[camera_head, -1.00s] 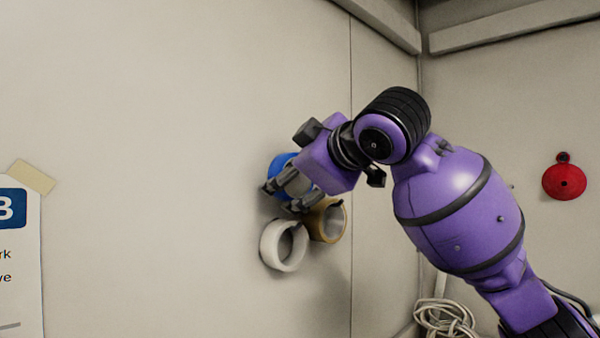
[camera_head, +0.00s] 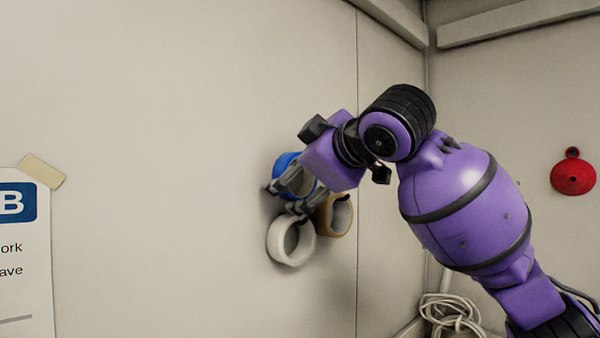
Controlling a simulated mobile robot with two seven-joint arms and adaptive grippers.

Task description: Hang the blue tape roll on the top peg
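The blue tape roll (camera_head: 284,161) is on the wall, at the top of a cluster of three rolls. My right gripper (camera_head: 284,198) is in front of it, and its two fingers are spread apart across the roll's face and lower edge. Blue shows above the upper finger and between the fingers. The fingers look open, not closed on the rim; whether they touch the roll is unclear. The top peg is hidden behind the roll and gripper. My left gripper is not in view.
A white tape roll (camera_head: 273,243) hangs below the blue one, and a tan roll (camera_head: 347,218) hangs at its lower right, close to my fingers. A red object (camera_head: 573,177) hangs on the right wall. Coiled cable (camera_head: 450,312) lies below. The wall to the left is free up to a sheet (camera_head: 25,285).

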